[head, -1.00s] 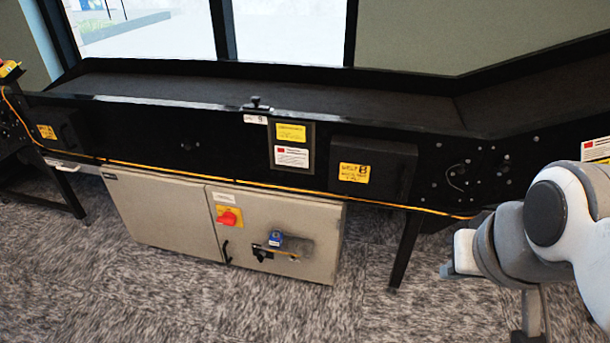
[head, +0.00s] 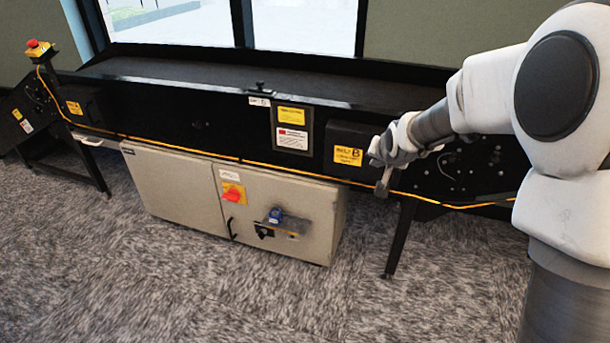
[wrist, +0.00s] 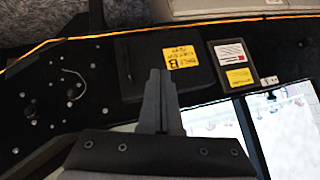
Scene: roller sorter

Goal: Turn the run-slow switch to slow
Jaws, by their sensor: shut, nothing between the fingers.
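The grey cabinet (head: 165,190) under the conveyor carries a red rotary switch (head: 232,194) on a yellow plate. Below and right of it are a blue part (head: 275,215), a plate-like bracket (head: 292,226) and a dark knob (head: 264,233). I cannot read which control is marked run-slow. My gripper (head: 383,188) is shut and empty, in front of the conveyor side near the yellow "B" label, up and right of the cabinet controls and apart from them. In the wrist view my gripper's closed fingers (wrist: 161,78) show; the cabinet controls are out of that view.
The black conveyor (head: 170,115) spans the view, with an orange cord (head: 190,150) along its lower edge. A black box with the "B" label (head: 347,155) sticks out near my gripper. A conveyor leg (head: 398,240) stands right of the cabinet. The carpet in front is clear.

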